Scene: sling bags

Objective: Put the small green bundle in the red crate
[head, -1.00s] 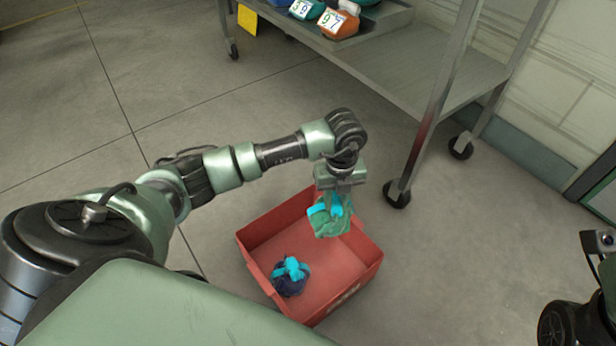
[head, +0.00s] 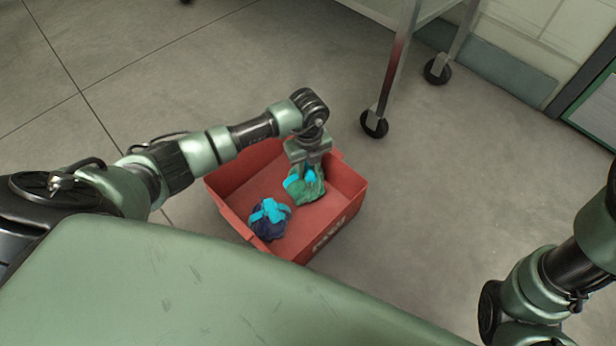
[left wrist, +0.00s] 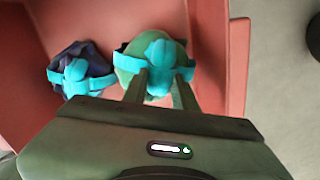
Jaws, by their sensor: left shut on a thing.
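The small green bundle (head: 310,192) with a bright cyan strap is in my left gripper (head: 309,170), which is shut on the strap from above. In the head view the bundle hangs within the walls of the red crate (head: 330,230), toward its far right side. I cannot tell whether it touches the floor of the crate. The left wrist view shows the green bundle (left wrist: 128,62) between the fingertips, beside the crate's red wall (left wrist: 237,65). My right gripper is out of view.
A dark blue bundle (head: 268,223) with a cyan strap lies in the crate, left of the green one. A wheeled metal rack (head: 395,65) stands behind the crate. The grey floor right of the crate is clear.

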